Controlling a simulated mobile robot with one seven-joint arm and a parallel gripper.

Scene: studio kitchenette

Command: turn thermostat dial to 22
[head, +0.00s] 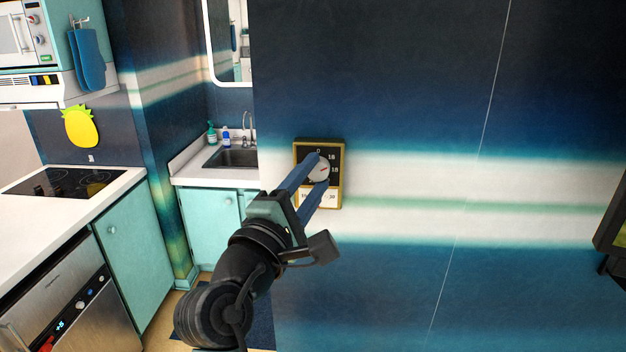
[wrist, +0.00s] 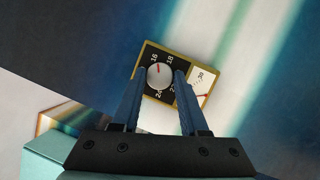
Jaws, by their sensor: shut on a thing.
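The thermostat (head: 338,150) is a black panel with a gold frame on the wall. It also shows in the wrist view (wrist: 147,50). Its round pale dial (wrist: 160,77) carries a red pointer mark, which in the wrist view points up, at or between the 16 and 18 marks. The other numbers are partly hidden or too small to read surely. The dial also shows in the head view (head: 321,170). My gripper (head: 317,170) has its blue fingers on either side of the dial, shut on it; it shows in the wrist view too (wrist: 161,73).
Below the dial is a white gauge (wrist: 204,80) with a red needle. The wall (head: 450,110) to the right is bare until a dark framed object (head: 612,225). A sink (head: 232,157) and teal cabinets (head: 205,217) stand to the left.

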